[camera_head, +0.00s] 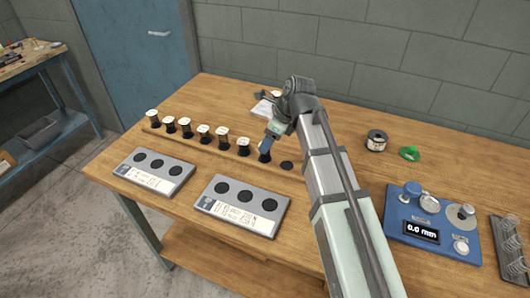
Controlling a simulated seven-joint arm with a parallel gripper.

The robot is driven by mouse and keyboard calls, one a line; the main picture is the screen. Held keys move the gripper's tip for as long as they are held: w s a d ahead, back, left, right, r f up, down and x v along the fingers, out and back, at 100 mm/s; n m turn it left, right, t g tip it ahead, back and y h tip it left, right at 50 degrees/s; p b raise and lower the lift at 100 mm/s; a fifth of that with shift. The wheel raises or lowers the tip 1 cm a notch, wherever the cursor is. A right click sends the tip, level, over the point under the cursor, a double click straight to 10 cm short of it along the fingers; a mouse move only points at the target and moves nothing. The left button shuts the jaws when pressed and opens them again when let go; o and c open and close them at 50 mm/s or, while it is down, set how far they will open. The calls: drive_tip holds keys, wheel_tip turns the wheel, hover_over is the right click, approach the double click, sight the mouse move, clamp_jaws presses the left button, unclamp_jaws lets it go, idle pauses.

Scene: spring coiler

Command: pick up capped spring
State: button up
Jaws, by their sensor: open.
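Several capped springs stand upright in a row on a wooden strip (178,140), each dark with a pale cap, such as the one at the right of the clear part of the row (243,147). The gripper is open. Its fingers hide the top of this spring, so its cap does not show, and I cannot tell whether they touch it.
Two grey trays, left (175,182) and right (262,224), each have three dark round spots. A blue device (400,232) reading 0.0 mm, a spool (376,140) and a green ring (409,153) are right of my arm.

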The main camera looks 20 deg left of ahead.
sight(244, 147)
drive_tip(key=shift+x, duration=2.7)
drive_tip(key=shift+s, duration=0.1)
drive_tip(key=c, duration=1.1)
